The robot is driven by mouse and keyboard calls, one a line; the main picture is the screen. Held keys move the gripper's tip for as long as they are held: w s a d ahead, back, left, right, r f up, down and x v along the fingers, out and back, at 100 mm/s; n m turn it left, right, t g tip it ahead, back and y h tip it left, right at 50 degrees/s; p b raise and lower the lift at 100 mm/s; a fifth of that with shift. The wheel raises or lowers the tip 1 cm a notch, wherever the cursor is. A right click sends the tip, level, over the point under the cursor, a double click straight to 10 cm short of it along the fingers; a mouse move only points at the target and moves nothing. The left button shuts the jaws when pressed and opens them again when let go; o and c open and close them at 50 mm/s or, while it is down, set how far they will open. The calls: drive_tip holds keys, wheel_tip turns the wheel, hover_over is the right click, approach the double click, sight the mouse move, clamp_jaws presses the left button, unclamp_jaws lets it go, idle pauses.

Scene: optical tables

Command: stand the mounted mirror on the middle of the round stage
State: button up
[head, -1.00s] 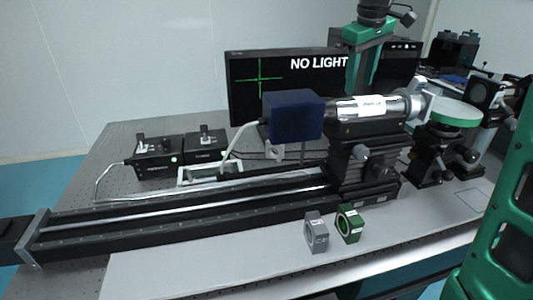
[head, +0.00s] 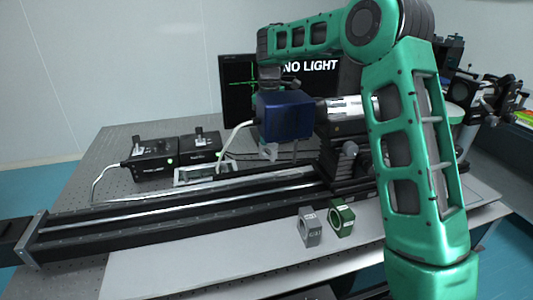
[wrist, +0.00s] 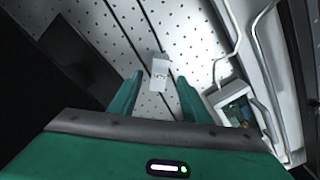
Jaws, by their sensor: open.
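A small pale piece (wrist: 160,72), which looks like the mounted mirror, stands on the perforated table beyond my fingertips in the wrist view. In the head view a pale piece (head: 268,152) shows behind the long rail, below the blue box; it looks like the same one. My gripper (wrist: 157,92) is open, with its two green fingers apart and nothing between them. The piece is a little ahead of the gap. In the head view the blue box hides my fingertips. The round stage (head: 456,114), with a pale green top, is at the right, partly hidden by my arm.
The blue box (head: 284,116) and a silver tube stand above the long black rail (head: 180,212). A grey block (head: 310,227) and a green block (head: 342,217) sit at the front. Two black control boxes (head: 152,164) and a white-framed unit (wrist: 240,108) are nearby.

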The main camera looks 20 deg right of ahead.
sight(268, 147)
drive_tip(key=shift+w+f, duration=0.15)
drive_tip(key=shift+f, duration=3)
clamp_jaws()
